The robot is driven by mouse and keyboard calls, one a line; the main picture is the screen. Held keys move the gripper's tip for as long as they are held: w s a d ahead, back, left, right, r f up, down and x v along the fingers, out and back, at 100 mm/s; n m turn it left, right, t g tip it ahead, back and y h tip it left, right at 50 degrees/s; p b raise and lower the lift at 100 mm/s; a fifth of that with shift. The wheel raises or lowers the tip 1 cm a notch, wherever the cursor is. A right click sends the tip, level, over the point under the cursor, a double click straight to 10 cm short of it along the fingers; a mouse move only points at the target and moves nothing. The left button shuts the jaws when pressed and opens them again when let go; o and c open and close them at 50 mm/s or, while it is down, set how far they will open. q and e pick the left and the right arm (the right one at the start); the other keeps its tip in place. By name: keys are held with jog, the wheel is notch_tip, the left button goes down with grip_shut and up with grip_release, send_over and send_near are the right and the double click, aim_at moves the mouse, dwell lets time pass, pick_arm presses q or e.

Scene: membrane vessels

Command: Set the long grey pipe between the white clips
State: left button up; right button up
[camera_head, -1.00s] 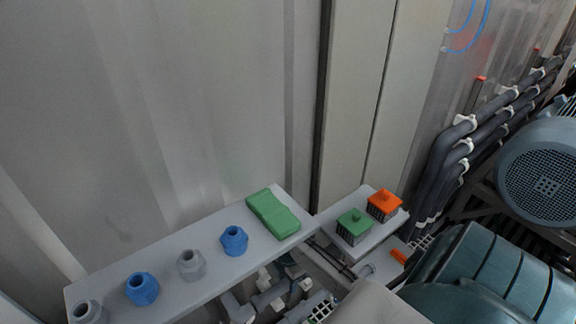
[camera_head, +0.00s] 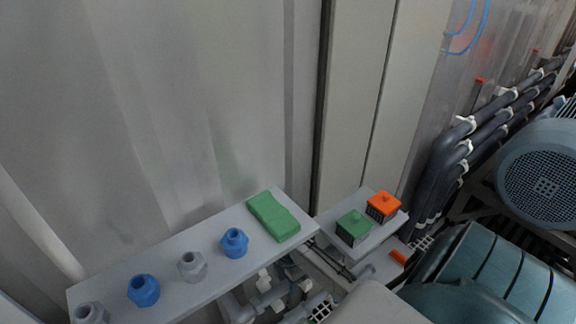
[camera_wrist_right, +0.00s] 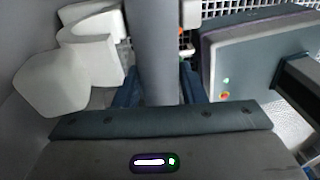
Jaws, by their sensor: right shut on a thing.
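The long grey pipe (camera_wrist_right: 154,45) runs upward through the middle of the right wrist view. My right gripper (camera_wrist_right: 160,88) is shut on it, with a dark blue finger on each side. The pipe's far end is out of view. White rounded pieces (camera_wrist_right: 88,42) stand left of the pipe in the wrist view; I cannot tell whether they are the clips. In the head view, white clips (camera_head: 466,124) hold dark pipes at the right. The held pipe and right gripper cannot be made out clearly among the parts at the bottom. My left gripper is not in view.
A grey shelf (camera_head: 210,262) carries blue and grey fittings and a green block (camera_head: 272,215). A smaller shelf beside it bears a green-topped box (camera_head: 353,228) and an orange-topped box (camera_head: 383,207). A teal tank (camera_head: 480,265) and motor (camera_head: 545,165) crowd the right.

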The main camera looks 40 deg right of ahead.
jog(key=o, duration=1.2)
jog(key=shift+f, duration=0.1)
jog(key=shift+r, duration=0.3)
jog(key=r, duration=0.5)
jog(key=shift+w+d+r, duration=0.35)
jog(key=shift+w+d, duration=0.05)
jog(key=shift+r, duration=0.55)
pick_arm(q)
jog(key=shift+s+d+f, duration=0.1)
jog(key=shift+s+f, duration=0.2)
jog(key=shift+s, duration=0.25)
